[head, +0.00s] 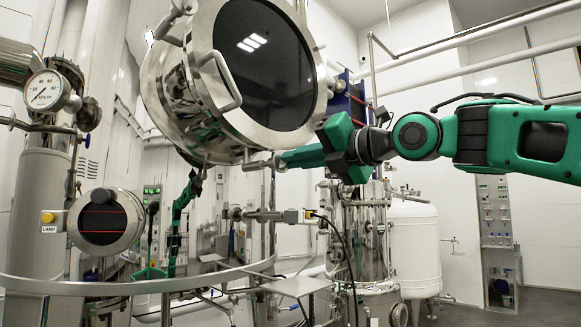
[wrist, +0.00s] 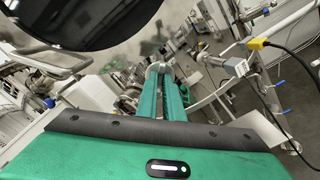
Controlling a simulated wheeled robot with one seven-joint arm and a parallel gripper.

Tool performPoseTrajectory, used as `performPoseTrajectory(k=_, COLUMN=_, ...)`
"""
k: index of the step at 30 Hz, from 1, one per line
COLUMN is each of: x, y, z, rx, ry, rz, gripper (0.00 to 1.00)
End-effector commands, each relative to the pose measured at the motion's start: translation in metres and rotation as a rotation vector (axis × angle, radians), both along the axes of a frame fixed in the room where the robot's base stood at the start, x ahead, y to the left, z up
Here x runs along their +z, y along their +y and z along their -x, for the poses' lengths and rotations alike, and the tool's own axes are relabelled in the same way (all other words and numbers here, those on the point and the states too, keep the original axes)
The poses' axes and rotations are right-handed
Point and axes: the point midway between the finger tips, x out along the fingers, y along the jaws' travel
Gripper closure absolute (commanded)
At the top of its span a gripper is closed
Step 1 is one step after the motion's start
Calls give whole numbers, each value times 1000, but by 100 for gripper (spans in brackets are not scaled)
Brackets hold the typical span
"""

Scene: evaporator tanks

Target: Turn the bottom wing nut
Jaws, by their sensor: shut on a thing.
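The bottom wing nut (head: 260,163) is a shiny metal piece at the lower edge of the round tank door (head: 265,65) in the head view. My green gripper (head: 282,159) reaches in from the right and is shut on it. In the wrist view the two green fingers of my gripper (wrist: 163,80) run forward, and the metal nut (wrist: 157,67) shows at their tips. The fingers cover part of the nut, so its exact angle is hard to tell.
A bent metal door handle (head: 222,82) stands out from the tank's left side. A grey sensor box with a yellow plug (head: 312,215) and black cable sits below my gripper. A pressure gauge (head: 47,90) is at far left. A white tank (head: 414,245) stands behind at right.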

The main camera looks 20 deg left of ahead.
Motion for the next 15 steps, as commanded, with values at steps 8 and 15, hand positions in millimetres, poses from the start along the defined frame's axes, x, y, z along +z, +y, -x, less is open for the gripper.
performPoseTrajectory(k=8, x=-5, y=1, z=-1, rx=2, ry=-142, rz=70, gripper=100)
performPoseTrajectory(k=15, x=-5, y=1, z=-1, rx=2, ry=-178, rz=85, gripper=100)
